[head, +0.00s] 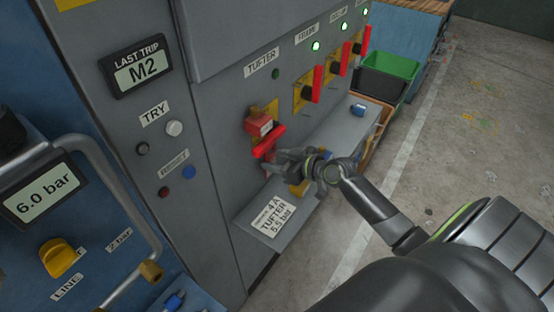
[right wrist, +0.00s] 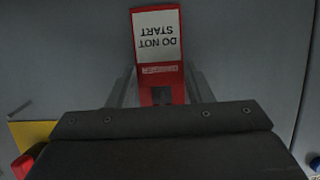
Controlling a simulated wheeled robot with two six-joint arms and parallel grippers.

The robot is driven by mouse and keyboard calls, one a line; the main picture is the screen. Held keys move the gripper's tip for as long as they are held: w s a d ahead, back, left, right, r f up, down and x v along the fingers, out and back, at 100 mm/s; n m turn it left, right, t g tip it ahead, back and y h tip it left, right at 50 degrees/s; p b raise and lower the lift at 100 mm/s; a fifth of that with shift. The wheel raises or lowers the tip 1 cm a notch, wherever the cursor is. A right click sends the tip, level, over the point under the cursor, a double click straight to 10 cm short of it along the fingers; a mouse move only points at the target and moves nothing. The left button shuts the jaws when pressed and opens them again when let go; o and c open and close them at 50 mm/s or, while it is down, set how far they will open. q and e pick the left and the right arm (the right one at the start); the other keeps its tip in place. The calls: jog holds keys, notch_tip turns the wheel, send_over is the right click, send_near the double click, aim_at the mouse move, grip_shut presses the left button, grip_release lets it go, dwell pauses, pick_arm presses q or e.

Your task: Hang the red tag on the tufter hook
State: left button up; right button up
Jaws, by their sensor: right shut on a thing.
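The red tag (right wrist: 158,70), with a white panel reading DO NOT START, shows upside down in the right wrist view. It is between the fingers of my right gripper (head: 277,164), which is shut on it. In the head view the gripper is just below the TUFTER switch, and a small red part of the tag (head: 268,153) shows there. The tufter switch has a yellow plate, a red handle (head: 268,140) turned sideways and a red block with a white label (head: 261,125). I cannot make out the tufter hook. My left gripper is out of view.
Other switches with upright red handles (head: 317,83) and lit green lamps run to the back right. A grey ledge (head: 330,152) with a TUFTER card (head: 270,217) juts out below. A blue panel with a bent rail (head: 105,165) stands at left. The floor at right is open.

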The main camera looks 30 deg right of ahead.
jog(key=o, duration=1.1)
jog(key=v, duration=1.7)
jog(key=shift+s+d+r, duration=0.1)
jog(key=shift+s+d, duration=0.05)
jog(key=shift+d, duration=0.05)
